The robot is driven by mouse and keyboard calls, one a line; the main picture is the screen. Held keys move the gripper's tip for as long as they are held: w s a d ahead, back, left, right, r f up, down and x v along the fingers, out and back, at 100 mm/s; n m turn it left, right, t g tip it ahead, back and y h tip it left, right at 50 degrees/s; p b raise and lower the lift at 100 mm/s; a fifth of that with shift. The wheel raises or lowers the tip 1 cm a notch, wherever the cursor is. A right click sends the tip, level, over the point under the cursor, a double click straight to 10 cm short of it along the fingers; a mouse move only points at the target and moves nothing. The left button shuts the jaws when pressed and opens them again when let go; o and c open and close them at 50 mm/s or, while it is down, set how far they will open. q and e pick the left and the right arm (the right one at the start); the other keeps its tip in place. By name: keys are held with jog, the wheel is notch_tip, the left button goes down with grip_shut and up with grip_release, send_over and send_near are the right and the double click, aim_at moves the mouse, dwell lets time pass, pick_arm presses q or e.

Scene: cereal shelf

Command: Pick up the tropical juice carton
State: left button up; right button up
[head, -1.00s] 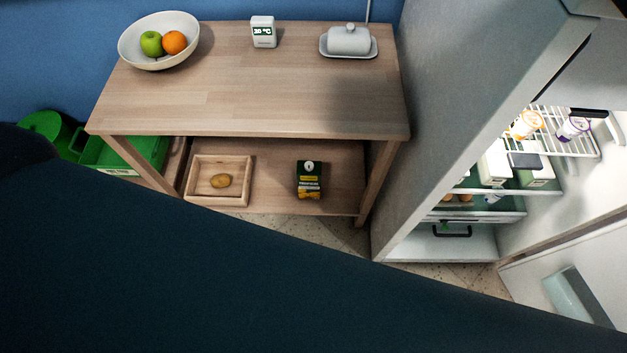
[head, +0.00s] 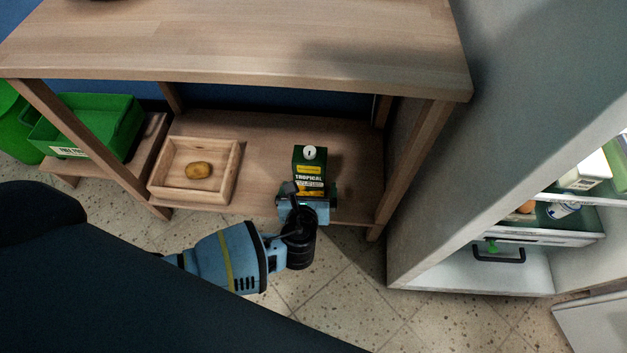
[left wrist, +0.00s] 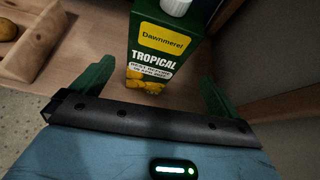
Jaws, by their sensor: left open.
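The tropical juice carton (head: 309,164) is dark green with a yellow label and a white cap. It stands upright on the lower shelf of the wooden table. In the left wrist view the carton (left wrist: 157,48) stands ahead, with the word TROPICAL facing me. My left gripper (head: 309,192) is in front of the carton and hides its lower part in the head view. In the left wrist view its two green fingers (left wrist: 155,84) are spread, one to each side of the carton's lower part. My right gripper is not in view.
A wooden tray (head: 235,172) with a potato (head: 198,170) sits left of the carton on the lower shelf (head: 265,135). The tabletop (head: 250,45) overhangs above. A table leg (head: 410,165) and the open fridge (head: 440,180) stand to the right. A green bin (head: 105,118) is at left.

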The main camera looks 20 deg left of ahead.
aim_at(309, 177)
pick_arm(q)
jog(key=shift+w+a+m+t, duration=0.2)
jog(key=shift+w+m+t, duration=0.15)
jog(key=shift+w, duration=0.6)
jog(key=shift+b, duration=0.35)
jog(key=shift+b+x, duration=0.65)
jog(key=shift+x, duration=0.65)
jog(key=w+f+b, duration=0.1)
jog(key=w+a+f+b, duration=0.1)
jog(key=w+f+b, duration=0.1)
jog(key=shift+w+a+f, duration=0.1)
jog(key=shift+w+a, duration=0.05)
jog(key=shift+a, duration=0.2)
jog(key=shift+w+a, duration=0.1)
jog(key=shift+w, duration=0.15)
